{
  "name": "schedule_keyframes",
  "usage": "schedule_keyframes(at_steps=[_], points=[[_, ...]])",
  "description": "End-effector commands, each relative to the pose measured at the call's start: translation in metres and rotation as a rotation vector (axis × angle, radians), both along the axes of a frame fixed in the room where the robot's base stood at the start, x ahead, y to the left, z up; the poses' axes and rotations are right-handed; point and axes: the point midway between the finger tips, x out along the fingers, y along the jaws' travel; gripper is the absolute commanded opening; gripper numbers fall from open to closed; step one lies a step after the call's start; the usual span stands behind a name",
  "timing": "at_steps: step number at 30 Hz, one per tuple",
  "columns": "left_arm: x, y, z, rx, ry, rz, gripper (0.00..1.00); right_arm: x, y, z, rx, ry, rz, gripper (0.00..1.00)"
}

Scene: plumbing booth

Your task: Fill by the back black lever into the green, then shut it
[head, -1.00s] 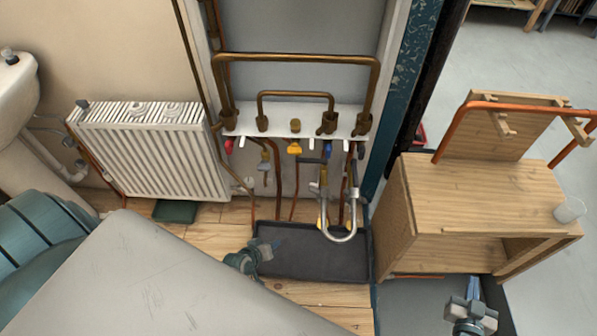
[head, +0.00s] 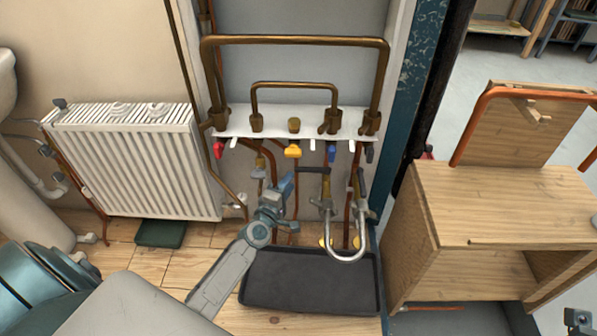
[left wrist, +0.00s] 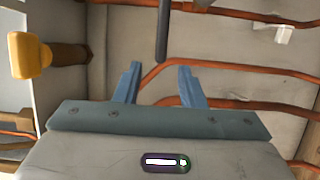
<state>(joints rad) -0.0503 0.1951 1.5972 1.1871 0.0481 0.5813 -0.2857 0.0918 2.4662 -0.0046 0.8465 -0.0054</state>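Two black levers sit on the taps under the white manifold: one (head: 313,169) sticks out leftward from a tap, the other (head: 362,182) is on the tap to its right. My left gripper (head: 288,186) is raised in front of the pipes, left of the first lever, apart from it. In the left wrist view its fingers (left wrist: 159,88) are spread and empty, with a black lever (left wrist: 162,30) beyond the gap between them. A dark green box (head: 160,234) lies on the floor below the radiator. My right gripper (head: 580,322) shows only partly at the bottom right corner.
A black tray (head: 300,290) lies on the floor below the taps. Yellow (head: 292,151), red (head: 219,149) and blue (head: 331,151) handles hang from the white manifold (head: 275,125). A curved silver pipe (head: 347,258) hangs over the tray. A wooden cabinet (head: 490,205) stands at right.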

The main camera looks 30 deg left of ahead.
Motion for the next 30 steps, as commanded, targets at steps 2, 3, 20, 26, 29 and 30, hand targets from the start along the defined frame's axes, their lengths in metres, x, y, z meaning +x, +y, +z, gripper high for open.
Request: schedule_keyframes(at_steps=[2,3,20,26,29,30], points=[[0.018,0.001,0.000,0.000,-0.002,0.000,0.36,0.000,0.000,-0.002,0.002,-0.004,0.000,0.00],[0.025,0.001,0.000,0.000,-0.001,0.000,0.36,0.000,0.000,-0.002,0.002,-0.005,-0.001,0.00],[0.075,0.002,-0.001,0.002,0.002,-0.001,0.36,-0.001,-0.001,-0.004,0.010,-0.022,-0.001,0.00],[0.074,0.002,-0.001,0.002,0.002,-0.001,0.27,-0.001,-0.001,-0.004,0.010,-0.022,-0.001,0.00],[0.074,0.002,-0.001,0.002,0.002,-0.001,0.07,-0.001,-0.001,-0.004,0.010,-0.024,-0.001,0.00],[0.074,0.002,-0.001,0.002,0.002,-0.001,0.00,-0.001,-0.001,-0.004,0.010,-0.024,-0.001,0.00]])
